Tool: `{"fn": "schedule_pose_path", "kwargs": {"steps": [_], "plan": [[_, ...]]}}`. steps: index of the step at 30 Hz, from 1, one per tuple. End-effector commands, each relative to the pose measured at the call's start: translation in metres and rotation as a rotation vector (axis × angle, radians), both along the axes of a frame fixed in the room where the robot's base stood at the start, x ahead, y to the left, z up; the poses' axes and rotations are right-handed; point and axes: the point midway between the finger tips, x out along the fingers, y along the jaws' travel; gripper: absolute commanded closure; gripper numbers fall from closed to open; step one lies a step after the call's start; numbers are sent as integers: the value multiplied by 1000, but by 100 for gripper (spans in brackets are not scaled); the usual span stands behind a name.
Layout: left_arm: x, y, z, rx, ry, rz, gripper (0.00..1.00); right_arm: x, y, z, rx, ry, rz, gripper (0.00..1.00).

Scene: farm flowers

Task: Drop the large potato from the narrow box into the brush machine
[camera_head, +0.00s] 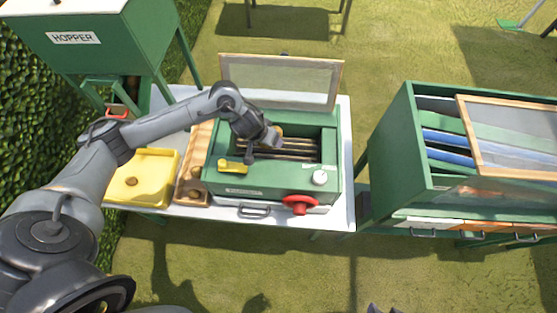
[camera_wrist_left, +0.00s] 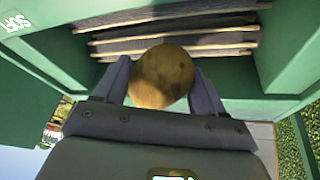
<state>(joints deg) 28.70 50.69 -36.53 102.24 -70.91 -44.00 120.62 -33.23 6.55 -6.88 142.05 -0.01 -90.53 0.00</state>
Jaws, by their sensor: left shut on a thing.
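The green brush machine (camera_head: 225,182) stands on the white table with its mesh lid (camera_head: 280,80) raised. Dark slatted brushes (camera_head: 300,147) show in its opening. My left gripper (camera_head: 272,138) is over the opening, shut on a round brown potato. The potato (camera_wrist_left: 163,77) sits between both fingers in the left wrist view, with the brushes (camera_wrist_left: 180,35) beyond it. The narrow wooden box (camera_head: 203,135) stands left of the machine, with brown potatoes (camera_head: 195,194) in its near part. Two dark tips at the bottom edge look like my right gripper (camera_head: 383,309); most of it is hidden.
A yellow crate (camera_head: 158,160) with a brown item stands left of the narrow box. The green hopper (camera_head: 100,45) is behind it. A green rack (camera_head: 400,150) stands right.

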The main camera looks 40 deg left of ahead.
Motion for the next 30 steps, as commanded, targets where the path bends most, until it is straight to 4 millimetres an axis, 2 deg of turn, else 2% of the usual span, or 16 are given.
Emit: {"fn": "schedule_pose_path", "kwargs": {"steps": [3,13,14,19,26,30], "plan": [[1,0,-3,0,-2,0,69,0,0,-6,-1,0,1,57],[0,0,-3,0,-1,0,69,0,-2,-6,-9,0,6,57],[0,0,-3,0,-1,0,28,0,-2,-6,-11,-1,7,57],[0,0,-3,0,-1,0,2,0,-2,-6,-9,0,6,57],[0,0,-4,1,1,0,0,0,-2,-6,-8,0,5,57],[-2,0,2,0,0,-1,0,0,-1,-3,-4,-1,3,57]]}}
